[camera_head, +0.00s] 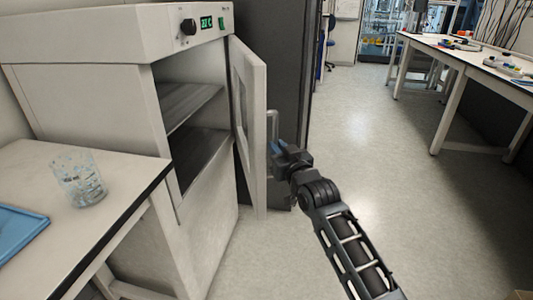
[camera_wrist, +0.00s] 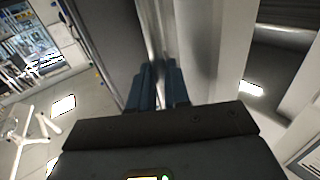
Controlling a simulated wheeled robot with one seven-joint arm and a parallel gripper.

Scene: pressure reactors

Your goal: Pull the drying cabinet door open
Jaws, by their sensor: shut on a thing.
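The drying cabinet (camera_head: 120,100) stands at the left in the head view. Its door (camera_head: 256,150) is swung out at a wide angle, and the shelves inside show. A metal bar handle (camera_head: 273,124) runs along the door's outer face. My gripper (camera_head: 277,150) is at the lower part of the handle and shut on it. In the wrist view the two blue fingers (camera_wrist: 159,88) close around the handle (camera_wrist: 158,45), with the pale door beside it to the right. The exact contact between the fingers is partly hidden.
A white bench (camera_head: 100,215) with a speckled glass beaker (camera_head: 78,178) and a blue tray (camera_head: 18,232) is at the front left. A dark tall cabinet (camera_head: 275,60) stands behind the door. Open floor (camera_head: 375,170) lies to the right, before another bench (camera_head: 475,62).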

